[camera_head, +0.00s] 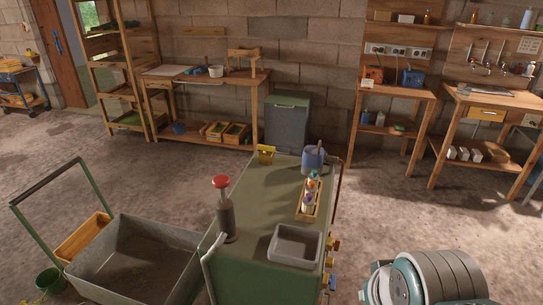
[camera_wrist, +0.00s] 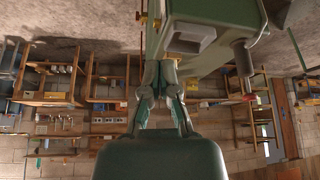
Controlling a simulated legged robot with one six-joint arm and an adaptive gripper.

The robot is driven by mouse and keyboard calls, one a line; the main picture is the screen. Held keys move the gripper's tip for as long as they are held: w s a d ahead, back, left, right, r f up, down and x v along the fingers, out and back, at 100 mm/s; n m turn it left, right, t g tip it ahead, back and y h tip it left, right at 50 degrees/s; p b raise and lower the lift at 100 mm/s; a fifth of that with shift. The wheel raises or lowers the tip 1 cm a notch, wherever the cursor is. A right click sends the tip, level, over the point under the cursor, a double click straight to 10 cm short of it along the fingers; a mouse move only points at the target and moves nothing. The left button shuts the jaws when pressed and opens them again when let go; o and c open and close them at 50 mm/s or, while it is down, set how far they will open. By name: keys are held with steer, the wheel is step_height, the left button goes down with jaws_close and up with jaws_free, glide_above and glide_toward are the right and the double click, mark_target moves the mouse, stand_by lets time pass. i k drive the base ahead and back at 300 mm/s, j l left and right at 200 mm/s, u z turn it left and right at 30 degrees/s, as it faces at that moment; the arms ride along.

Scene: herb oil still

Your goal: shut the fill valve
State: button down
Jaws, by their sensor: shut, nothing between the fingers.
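In the head view a green cabinet (camera_head: 255,215) stands in the foreground. Several small yellow and red fittings (camera_head: 333,244) sit in a column on its right side; I cannot tell which is the fill valve. In the wrist view, which is upside down, the cabinet (camera_wrist: 218,12) is ahead of my gripper, and a small yellow fitting (camera_wrist: 142,18) shows at its edge. My gripper (camera_wrist: 161,66) is shut and empty, its fingers overlapping the cabinet in the picture; I cannot tell whether they touch it.
On the cabinet are a grey tray (camera_head: 295,245), a bottle rack (camera_head: 318,208), a blue pot (camera_head: 313,160) and a red-knobbed post (camera_head: 226,210). A grey cart (camera_head: 135,262) stands close at the left. Workbenches (camera_head: 205,75) line the back wall.

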mark_target(266, 148)
steer(key=i+l+u, duration=0.2)
steer(key=l+u, duration=0.15)
steer(key=l, duration=0.35)
steer(key=i+l+u, duration=0.1)
steer(key=l+u, duration=0.25)
steer(key=l, duration=0.35)
steer(key=l+u, duration=0.4)
steer(key=l, duration=0.35)
steer(key=i+l+u, duration=0.35)
steer(key=l, duration=0.25)
steer(key=i+l+u, duration=0.2)
steer(key=l+u, duration=0.2)
steer(key=l, duration=0.25)
steer(key=i+l+u, duration=0.15)
steer(key=l, duration=0.25)
steer(key=i+l+u, duration=0.15)
steer(key=l, duration=0.1)
